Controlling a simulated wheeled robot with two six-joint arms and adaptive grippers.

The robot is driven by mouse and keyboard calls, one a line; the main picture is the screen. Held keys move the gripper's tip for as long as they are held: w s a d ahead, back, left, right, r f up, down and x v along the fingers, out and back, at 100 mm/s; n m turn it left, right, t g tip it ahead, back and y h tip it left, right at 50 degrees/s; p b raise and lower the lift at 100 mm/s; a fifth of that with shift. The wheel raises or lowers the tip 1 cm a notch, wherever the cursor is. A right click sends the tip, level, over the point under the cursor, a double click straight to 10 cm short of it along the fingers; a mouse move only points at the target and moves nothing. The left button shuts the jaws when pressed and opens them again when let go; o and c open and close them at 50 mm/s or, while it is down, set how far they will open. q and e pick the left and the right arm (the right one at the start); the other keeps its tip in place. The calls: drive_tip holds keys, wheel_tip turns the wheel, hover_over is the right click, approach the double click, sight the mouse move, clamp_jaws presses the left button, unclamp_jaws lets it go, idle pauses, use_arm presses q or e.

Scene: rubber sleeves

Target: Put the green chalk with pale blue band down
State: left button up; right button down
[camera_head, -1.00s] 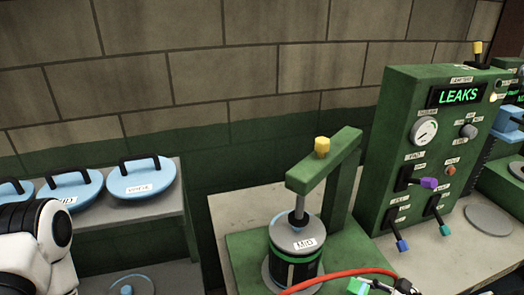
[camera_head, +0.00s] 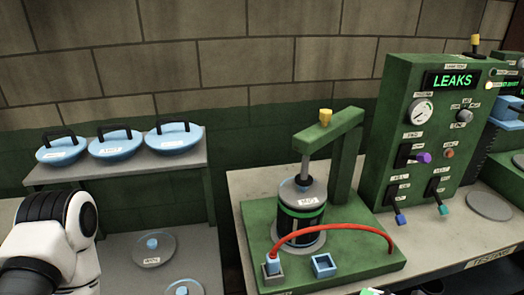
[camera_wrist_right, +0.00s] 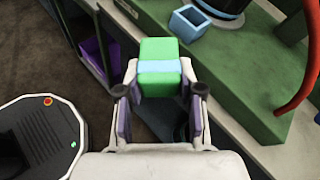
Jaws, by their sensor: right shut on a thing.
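The green chalk with pale blue band (camera_wrist_right: 160,67) is held upright in the right wrist view, between the fingers of my right gripper (camera_wrist_right: 160,98). The gripper is shut on its lower part. The chalk is above the gap beside the green bench base, apart from the blue-rimmed square holder (camera_wrist_right: 187,23). In the head view only a small green bit shows at the bottom edge. My left gripper is out of view; only a white and black part of my left arm shows.
The empty square holder (camera_head: 324,265) sits on the green press base (camera_head: 350,277). A red hose (camera_head: 340,229) arches there from a second holder (camera_head: 272,266). A canister (camera_head: 301,215) stands under the press. A green panel (camera_head: 425,130) reads LEAKS. Blue lids (camera_head: 118,149) sit on the left shelf.

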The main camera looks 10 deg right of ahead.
drive_tip(key=f, duration=0.1)
drive_tip(key=a+b, duration=0.1)
drive_tip(key=a+f+n+g, duration=0.1)
drive_tip(key=shift+w+a+f+y+b, duration=0.2)
drive_tip(key=shift+w+f+y+b, duration=0.1)
drive_tip(key=shift+f+y+b, duration=0.1)
drive_tip(key=a+f+b, duration=0.5)
drive_tip(key=a+b, duration=0.3)
drive_tip(key=a, duration=0.4)
drive_tip(key=w+d+r+m+t+h, duration=0.1)
drive_tip(key=w+r+m+t+h, duration=0.2)
drive_tip(key=w+r+m, duration=0.1)
drive_tip(key=shift+w+d+r+h, duration=0.15)
drive_tip(key=shift+w+d+h, duration=0.1)
drive_tip(key=shift+d+h, duration=0.15)
